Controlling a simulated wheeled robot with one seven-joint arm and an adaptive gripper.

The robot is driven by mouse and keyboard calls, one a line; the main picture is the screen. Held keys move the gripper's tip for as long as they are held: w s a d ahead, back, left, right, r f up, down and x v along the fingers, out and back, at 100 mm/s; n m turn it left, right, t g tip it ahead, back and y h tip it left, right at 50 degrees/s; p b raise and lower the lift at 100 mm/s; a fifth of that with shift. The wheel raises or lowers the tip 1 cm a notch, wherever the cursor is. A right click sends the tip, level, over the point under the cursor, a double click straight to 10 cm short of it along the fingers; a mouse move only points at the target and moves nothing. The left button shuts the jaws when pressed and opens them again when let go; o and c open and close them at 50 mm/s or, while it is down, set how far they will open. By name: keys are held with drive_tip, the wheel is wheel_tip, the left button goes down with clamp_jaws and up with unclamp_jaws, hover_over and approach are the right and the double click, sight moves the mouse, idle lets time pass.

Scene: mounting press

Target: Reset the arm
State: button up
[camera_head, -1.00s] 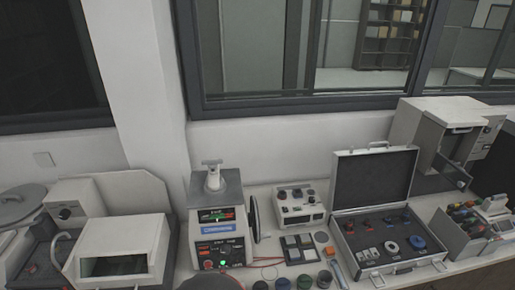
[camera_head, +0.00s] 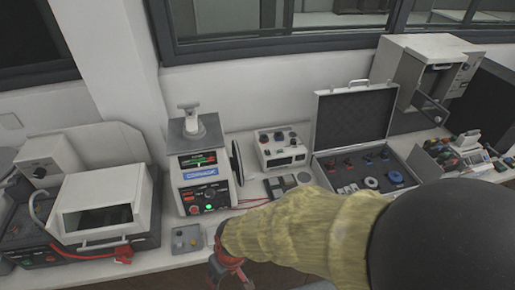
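My arm comes in from the lower right in a yellowish ribbed cover. My gripper (camera_head: 228,272), dark with red parts, hangs low in front of the bench near the bottom edge. Its fingertips are cut off or too small to make out, so I cannot tell whether it is open or shut. The mounting press (camera_head: 205,163), a light grey machine with a lit green lamp and a T-shaped top, stands behind and to the left of the gripper, apart from it.
A small grey box with buttons (camera_head: 187,240) lies left of the gripper. A white machine with a window (camera_head: 100,205) stands at left. An open case (camera_head: 352,125) holds several small parts. A control box (camera_head: 281,146) sits between press and case. My arm hides the front bench edge.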

drive_tip(key=d+r+m+t+b, duration=0.1)
drive_tip(key=d+r+m+b, duration=0.1)
drive_tip(key=d+r, duration=0.3)
drive_tip(key=d+r+m+t+h+b, duration=0.1)
drive_tip(key=d+r, duration=0.5)
drive_tip(key=d, duration=0.8)
drive_tip(key=s+d+r+m+t+h+b, duration=0.1)
drive_tip(key=d+r+m+t+b, duration=0.2)
drive_tip(key=d+r, duration=0.3)
drive_tip(key=shift+d+r+m+b, duration=0.25)
drive_tip(key=shift+d+m+b, duration=0.45)
drive_tip(key=shift+d, duration=1.15)
